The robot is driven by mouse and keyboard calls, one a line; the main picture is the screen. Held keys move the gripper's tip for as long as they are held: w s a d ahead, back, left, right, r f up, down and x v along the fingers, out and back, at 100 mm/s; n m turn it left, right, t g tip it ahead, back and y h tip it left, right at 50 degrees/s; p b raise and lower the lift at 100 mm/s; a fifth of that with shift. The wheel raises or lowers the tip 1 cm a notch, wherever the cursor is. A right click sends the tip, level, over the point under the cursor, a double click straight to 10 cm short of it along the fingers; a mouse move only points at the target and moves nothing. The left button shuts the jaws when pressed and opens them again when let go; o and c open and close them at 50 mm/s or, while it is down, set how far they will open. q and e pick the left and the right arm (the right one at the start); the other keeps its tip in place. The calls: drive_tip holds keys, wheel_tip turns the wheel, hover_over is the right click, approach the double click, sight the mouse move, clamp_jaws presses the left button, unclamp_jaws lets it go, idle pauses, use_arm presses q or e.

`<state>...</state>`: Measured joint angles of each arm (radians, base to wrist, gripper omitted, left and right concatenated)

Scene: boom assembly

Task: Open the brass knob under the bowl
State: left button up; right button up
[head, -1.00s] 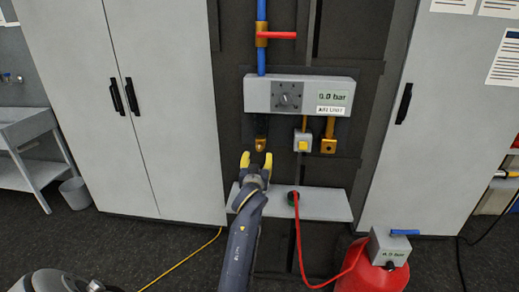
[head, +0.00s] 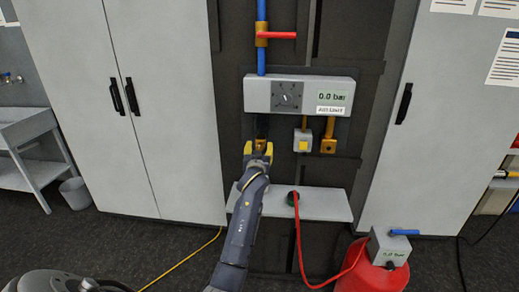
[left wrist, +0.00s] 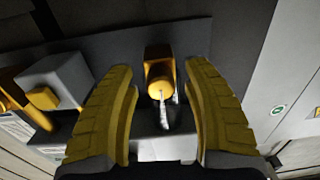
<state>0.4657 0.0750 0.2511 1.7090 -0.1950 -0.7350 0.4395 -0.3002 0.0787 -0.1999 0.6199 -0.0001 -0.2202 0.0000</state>
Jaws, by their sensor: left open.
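The brass knob (left wrist: 160,85) sits under the dark bowl, which hangs below the left part of the grey air unit (head: 300,95). In the left wrist view the knob is between the two yellow fingers of my left gripper (head: 258,152), with a gap on each side. The gripper is open and its fingertips reach up around the knob from below. In the head view the fingers mostly cover the knob, and the dark bowl (head: 262,127) shows just above them. A pale thin streak below the knob in the wrist view is unclear. My right gripper is not in view.
A grey box with a yellow button (head: 303,141) and a brass fitting (head: 328,145) hang to the right. A grey shelf (head: 325,205) lies below, with a red hose (head: 299,240) running to a red tank (head: 365,278). A red-handled valve (head: 277,34) is above.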

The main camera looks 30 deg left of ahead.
use_arm(q)
clamp_jaws()
idle(0.3)
drive_tip(key=m, duration=0.5)
drive_tip(key=shift+f, duration=0.1)
unclamp_jaws()
idle(0.5)
drive_tip(key=v, duration=1.2)
